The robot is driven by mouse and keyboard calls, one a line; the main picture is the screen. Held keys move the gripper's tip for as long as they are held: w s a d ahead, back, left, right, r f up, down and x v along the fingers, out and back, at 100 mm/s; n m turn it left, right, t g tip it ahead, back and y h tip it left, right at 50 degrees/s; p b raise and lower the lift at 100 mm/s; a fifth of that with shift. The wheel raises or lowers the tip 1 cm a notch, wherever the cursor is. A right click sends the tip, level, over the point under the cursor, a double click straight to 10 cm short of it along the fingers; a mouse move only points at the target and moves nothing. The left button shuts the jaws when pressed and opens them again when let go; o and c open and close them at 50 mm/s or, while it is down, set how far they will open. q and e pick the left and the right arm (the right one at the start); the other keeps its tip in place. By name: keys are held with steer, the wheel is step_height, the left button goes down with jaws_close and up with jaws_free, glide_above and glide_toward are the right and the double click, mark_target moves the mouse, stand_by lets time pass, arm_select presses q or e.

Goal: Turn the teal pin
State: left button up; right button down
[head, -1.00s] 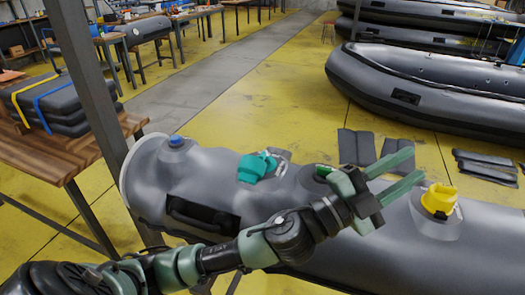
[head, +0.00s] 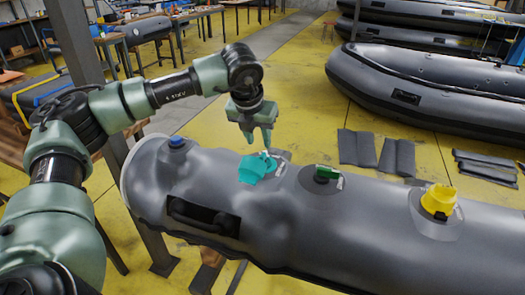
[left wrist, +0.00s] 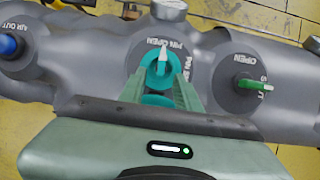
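The teal pin (head: 255,169) sits on top of the grey inflatable tube (head: 360,215), between the blue cap and the green valve. My left gripper (head: 258,143) points down just above it, fingers apart. In the left wrist view, the teal pin (left wrist: 160,70) shows between and beyond the two fingers of the left gripper (left wrist: 161,86). Its white pointer is directed up in that view, toward the "PIN OPEN" lettering on its round patch. I cannot tell whether the fingers touch the pin. My right gripper is out of view.
The same tube carries a blue cap (head: 177,142), a green valve (head: 325,173) and a yellow cap (head: 439,200). A dark post stands left of the tube's end. Grey pads (head: 376,151) lie on the yellow floor behind, with a large boat (head: 440,95) beyond.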

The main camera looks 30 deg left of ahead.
mark_target(263, 154)
arm_select(q)
steer(key=p+x, duration=0.1)
steer(key=x, duration=0.5)
steer(key=shift+w+d+f, duration=0.1)
steer(key=shift+w+f, duration=0.05)
steer(key=shift+f, duration=0.15)
jaws_close()
